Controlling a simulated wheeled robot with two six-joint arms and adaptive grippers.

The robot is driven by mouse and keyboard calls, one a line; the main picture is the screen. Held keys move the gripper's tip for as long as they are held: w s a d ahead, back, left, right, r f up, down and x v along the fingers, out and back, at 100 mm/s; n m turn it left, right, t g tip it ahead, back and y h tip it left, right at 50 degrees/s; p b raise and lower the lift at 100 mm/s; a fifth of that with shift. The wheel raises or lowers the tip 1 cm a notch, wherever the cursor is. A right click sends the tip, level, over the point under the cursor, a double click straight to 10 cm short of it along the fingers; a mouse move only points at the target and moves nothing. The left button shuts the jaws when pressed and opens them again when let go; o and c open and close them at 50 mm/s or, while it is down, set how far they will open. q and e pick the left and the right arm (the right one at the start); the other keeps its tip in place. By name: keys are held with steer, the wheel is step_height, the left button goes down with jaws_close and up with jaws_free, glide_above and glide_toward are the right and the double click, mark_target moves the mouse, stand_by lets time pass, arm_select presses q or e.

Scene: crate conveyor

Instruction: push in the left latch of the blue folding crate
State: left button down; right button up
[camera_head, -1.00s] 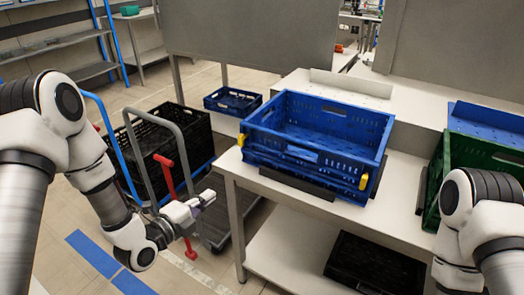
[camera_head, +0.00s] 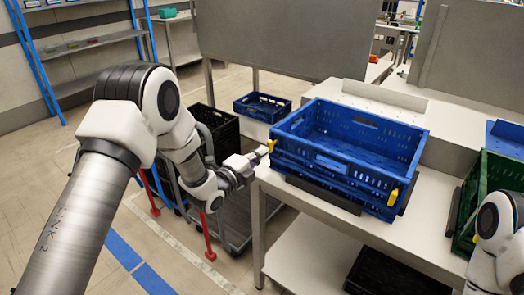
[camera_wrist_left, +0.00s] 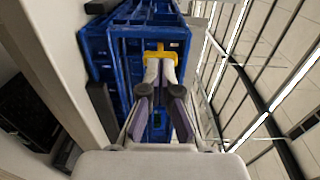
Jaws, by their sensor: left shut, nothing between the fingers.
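The blue folding crate (camera_head: 345,148) stands unfolded on the white table. Its left yellow latch (camera_head: 271,145) is on the left end, and its right yellow latch (camera_head: 393,197) is at the near right corner. My left gripper (camera_head: 262,153) is shut and empty, with its tips right at the left latch. In the left wrist view the pale fingertips (camera_wrist_left: 160,74) overlap the lower part of the yellow latch (camera_wrist_left: 160,54); I cannot tell whether they touch it. My right gripper is out of view.
A green crate (camera_head: 463,211) stands on the right, near my right arm. A smaller blue crate (camera_head: 262,106) sits behind on the left. A cart with a black crate (camera_head: 222,132) is left of the table (camera_head: 312,203). Dark guides edge the blue folding crate.

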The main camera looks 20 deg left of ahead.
arm_select(q)
steer(key=shift+w+d, duration=0.1)
steer(key=shift+w, duration=0.25)
